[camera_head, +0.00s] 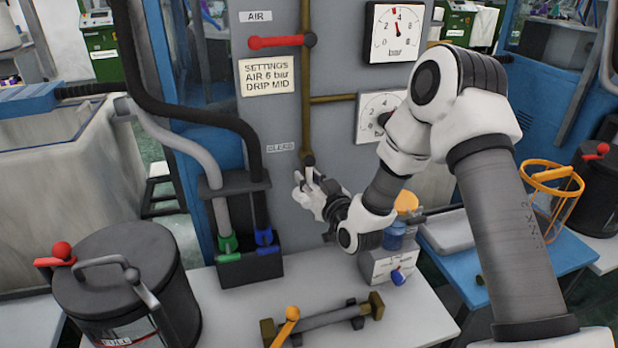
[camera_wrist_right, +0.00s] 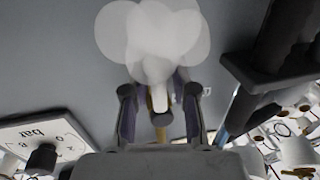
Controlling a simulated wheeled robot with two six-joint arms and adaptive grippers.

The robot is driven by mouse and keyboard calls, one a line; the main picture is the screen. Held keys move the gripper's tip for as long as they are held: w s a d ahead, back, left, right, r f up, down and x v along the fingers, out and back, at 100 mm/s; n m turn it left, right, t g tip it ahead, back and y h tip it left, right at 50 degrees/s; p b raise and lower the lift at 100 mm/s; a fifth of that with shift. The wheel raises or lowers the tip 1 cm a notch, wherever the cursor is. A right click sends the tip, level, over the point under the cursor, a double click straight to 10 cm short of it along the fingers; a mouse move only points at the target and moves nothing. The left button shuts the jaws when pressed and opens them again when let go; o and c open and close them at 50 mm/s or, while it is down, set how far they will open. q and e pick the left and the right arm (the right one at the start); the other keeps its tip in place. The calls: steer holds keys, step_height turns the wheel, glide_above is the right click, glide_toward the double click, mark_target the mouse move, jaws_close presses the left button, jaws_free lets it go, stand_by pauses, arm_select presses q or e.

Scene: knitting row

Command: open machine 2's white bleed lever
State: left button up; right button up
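The white bleed lever (camera_head: 309,173) hangs from a dark pivot at the foot of the brass pipe, below the BLEED label (camera_head: 281,147). My right gripper (camera_head: 318,190) is at the lever and partly covers it in the head view. In the right wrist view the white lever (camera_wrist_right: 162,97) shows between the two fingers of my right gripper (camera_wrist_right: 159,100), with a visible gap on each side. A pale, translucent white cloud (camera_wrist_right: 150,35) shows beyond the fingertips and hides part of the lever's surroundings. My left gripper is out of view.
A red AIR lever (camera_head: 280,42) and pressure gauges (camera_head: 396,32) are on the grey panel. Below are a black holder with hoses (camera_head: 249,266), a brass-ended bar (camera_head: 330,318) on the white table and a dark lidded pot (camera_head: 130,285) at left.

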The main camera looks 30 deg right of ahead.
stand_by(0.3)
steer(key=s, duration=1.2)
steer(key=shift+a, duration=0.2)
steer(key=shift+f, duration=0.1)
